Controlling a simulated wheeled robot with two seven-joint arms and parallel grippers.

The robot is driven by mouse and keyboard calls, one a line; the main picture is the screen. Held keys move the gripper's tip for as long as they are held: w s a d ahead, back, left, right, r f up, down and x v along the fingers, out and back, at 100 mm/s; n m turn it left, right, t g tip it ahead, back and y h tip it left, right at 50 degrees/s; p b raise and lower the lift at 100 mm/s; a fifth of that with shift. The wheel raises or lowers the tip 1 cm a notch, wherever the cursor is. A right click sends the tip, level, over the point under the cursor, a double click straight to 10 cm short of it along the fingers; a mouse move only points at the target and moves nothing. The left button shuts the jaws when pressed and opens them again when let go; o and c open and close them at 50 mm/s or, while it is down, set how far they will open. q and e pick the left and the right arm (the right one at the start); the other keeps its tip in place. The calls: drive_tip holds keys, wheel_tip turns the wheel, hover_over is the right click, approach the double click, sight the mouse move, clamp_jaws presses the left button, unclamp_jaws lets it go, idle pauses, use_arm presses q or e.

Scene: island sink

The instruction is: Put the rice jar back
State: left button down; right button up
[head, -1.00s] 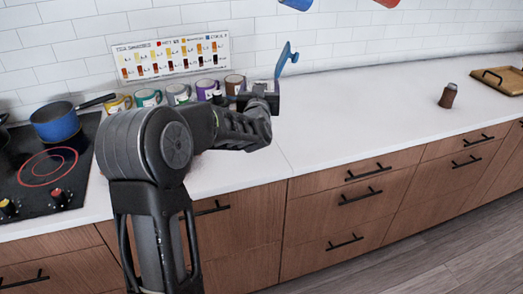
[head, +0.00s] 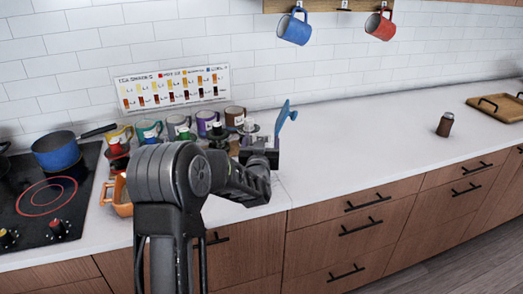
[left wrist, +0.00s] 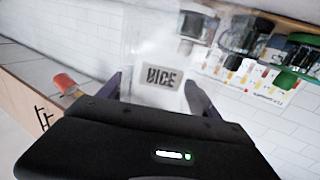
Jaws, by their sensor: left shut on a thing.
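In the left wrist view a clear jar with a white label reading RICE (left wrist: 160,82) stands between the fingers of my left gripper (left wrist: 158,95). The gripper is shut on it. In the head view my left gripper (head: 262,150) is over the counter, in front of the right end of the mug row. The jar is largely hidden or too small to make out there. Other jars with dark and green lids (left wrist: 245,36) show at the upper right of the wrist view. My right gripper is not in view.
Several mugs (head: 207,122) stand along the wall under a chart (head: 173,88). A brown shaker (head: 445,125) and tray (head: 495,107) are at right. The counter between is clear.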

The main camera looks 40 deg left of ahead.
use_arm(q)
drive_tip(key=shift+r, duration=0.1)
wheel_tip(320, 180, down, 4)
drive_tip(key=shift+r+p, duration=0.2)
drive_tip(key=shift+p, duration=0.1)
drive_tip(key=shift+f, duration=0.1)
drive_tip(key=shift+f, duration=0.15)
drive_tip(key=shift+c, duration=0.7)
unclamp_jaws()
drive_tip(key=shift+s+d, duration=0.1)
drive_tip(key=b+v, duration=0.2)
drive_tip(key=v, duration=1)
drive_tip(key=shift+b, duration=0.3)
